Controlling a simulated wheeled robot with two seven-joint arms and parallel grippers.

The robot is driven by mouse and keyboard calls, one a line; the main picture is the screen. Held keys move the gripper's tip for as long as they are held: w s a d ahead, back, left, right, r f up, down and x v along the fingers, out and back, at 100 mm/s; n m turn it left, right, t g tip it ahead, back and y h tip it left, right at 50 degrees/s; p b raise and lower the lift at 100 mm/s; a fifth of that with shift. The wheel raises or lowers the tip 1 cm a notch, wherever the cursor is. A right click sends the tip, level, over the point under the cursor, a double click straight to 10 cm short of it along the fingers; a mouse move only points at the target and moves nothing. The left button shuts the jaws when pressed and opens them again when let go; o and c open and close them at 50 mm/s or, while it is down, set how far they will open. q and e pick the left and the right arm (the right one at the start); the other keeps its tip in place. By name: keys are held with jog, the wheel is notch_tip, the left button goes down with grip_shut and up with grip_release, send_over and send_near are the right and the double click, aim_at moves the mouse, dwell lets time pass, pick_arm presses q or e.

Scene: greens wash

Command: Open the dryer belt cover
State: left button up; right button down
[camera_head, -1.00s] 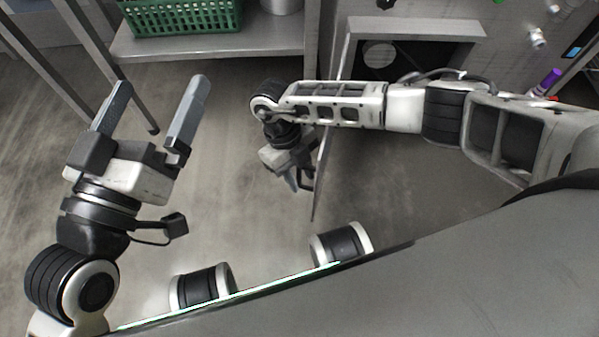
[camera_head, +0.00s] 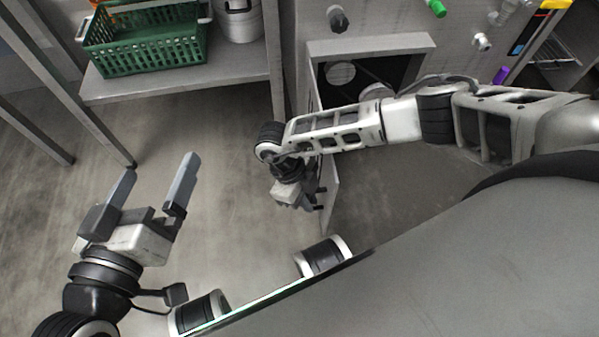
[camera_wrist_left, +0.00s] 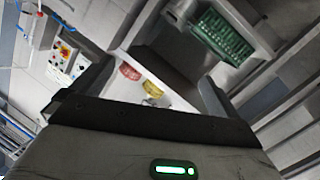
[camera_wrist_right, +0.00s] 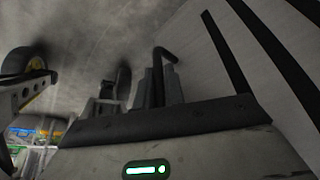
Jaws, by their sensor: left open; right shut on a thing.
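The dryer belt cover (camera_head: 330,208) is a thin grey panel standing swung outward from the left side of a dark framed opening (camera_head: 388,70) in the machine front. Part of the panel is hidden behind my right arm. My right gripper (camera_head: 318,197) is shut on the cover's handle near its free edge. In the right wrist view, the dark bent handle (camera_wrist_right: 167,54) shows at the fingers, and the slotted panel (camera_wrist_right: 215,65) fills the right side. My left gripper (camera_head: 158,188) is open and empty above the floor at left, apart from the cover.
A steel shelf (camera_head: 120,90) at upper left holds a green basket (camera_head: 145,52) and a metal pot (camera_head: 238,22). Knobs and pipe fittings, including a green one (camera_head: 436,8), are on the machine above the opening. The floor between the shelf and the cover is clear.

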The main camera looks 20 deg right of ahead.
jog(key=c, duration=1.5)
grip_release()
jog(key=shift+r, duration=0.1)
jog(key=shift+w+a+r, duration=0.1)
jog(key=shift+w+r, duration=0.05)
jog(key=shift+r, duration=0.15)
pick_arm(q)
jog(key=shift+s+a+f+m+g+y+p, duration=0.3)
jog(key=shift+a+f+m+g+y+p, duration=0.5)
jog(key=shift+p, duration=1.65)
pick_arm(e)
jog(key=shift+v, duration=7.55)
pick_arm(q)
jog(key=shift+d, duration=0.1)
pick_arm(e)
jog(key=shift+a, duration=0.1)
pick_arm(q)
jog(key=shift+r, duration=0.1)
